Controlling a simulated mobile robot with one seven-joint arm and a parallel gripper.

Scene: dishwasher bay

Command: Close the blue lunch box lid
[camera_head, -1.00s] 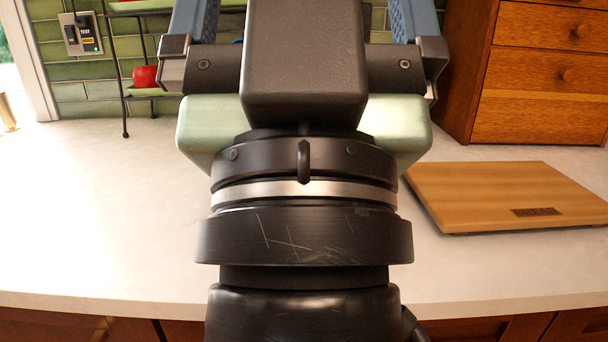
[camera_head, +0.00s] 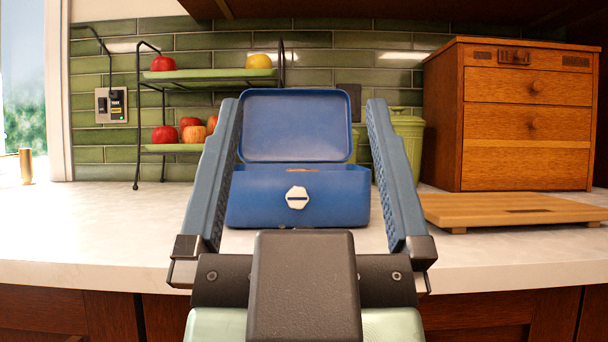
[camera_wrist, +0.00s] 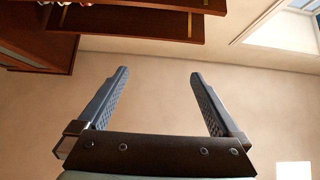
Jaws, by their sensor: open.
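The blue lunch box (camera_head: 330,197) stands on the counter in the middle of the head view, with a white latch (camera_head: 297,197) on its front. Its blue lid (camera_head: 295,126) is open and stands upright at the back. A little of something brownish shows inside over the front rim. My gripper (camera_head: 305,104) is open and empty. Its two blue-grey fingers appear on either side of the box in the head view, in front of it. The wrist view shows the gripper (camera_wrist: 158,72) pointing at a plain wall and shelving, with no lunch box there.
A two-tier rack (camera_head: 213,74) with green trays and several fruits stands behind left. A green canister (camera_head: 408,135) is behind right. A wooden drawer cabinet (camera_head: 525,120) and a cutting board (camera_head: 505,208) are at right. The counter (camera_head: 110,225) is clear at left.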

